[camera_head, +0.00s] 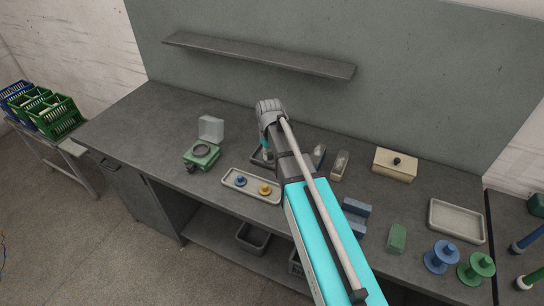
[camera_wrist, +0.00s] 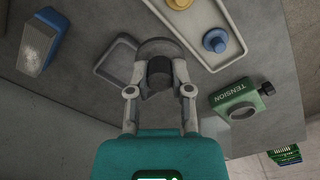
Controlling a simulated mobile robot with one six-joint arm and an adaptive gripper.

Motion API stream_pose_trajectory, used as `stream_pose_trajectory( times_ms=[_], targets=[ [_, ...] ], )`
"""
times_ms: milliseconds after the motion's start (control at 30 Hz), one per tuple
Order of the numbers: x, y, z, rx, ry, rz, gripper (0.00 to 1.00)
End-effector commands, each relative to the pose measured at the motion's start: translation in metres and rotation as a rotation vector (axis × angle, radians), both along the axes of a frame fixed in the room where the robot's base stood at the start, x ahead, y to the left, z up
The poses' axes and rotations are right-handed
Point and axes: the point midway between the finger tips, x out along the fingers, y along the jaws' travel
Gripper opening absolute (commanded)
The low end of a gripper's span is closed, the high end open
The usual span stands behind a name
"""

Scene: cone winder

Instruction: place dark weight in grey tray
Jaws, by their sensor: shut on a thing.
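The dark weight (camera_wrist: 160,70) is a small dark cylinder between the fingertips of my gripper (camera_wrist: 160,82) in the wrist view. My gripper is shut on it. The grey tray (camera_wrist: 107,68) is a small shallow square tray, just left of the held weight in that view, and my fingers partly cover its right side. I cannot tell exactly how high the weight is above the bench.
A long pale tray (camera_head: 228,182) holds a blue weight (camera_head: 241,181) and a yellow weight (camera_head: 265,190). The green tension device (camera_head: 201,156) stands to its left. A blue-and-grey block (camera_wrist: 42,42), a cream box (camera_head: 395,165) and an empty pale tray (camera_head: 456,221) are also on the bench.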

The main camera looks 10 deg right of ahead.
Motion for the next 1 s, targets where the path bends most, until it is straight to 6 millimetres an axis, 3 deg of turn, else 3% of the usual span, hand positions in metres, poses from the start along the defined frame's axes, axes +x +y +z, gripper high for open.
stream_pose_trajectory(
  times_ms=[433,1000],
  targets=[
    [0.0,-0.003,0.0,0.0,0.0,0.022,0.0],
    [-0.003,-0.029,-0.001,0.0,0.0,0.324,0.0]
  ],
)
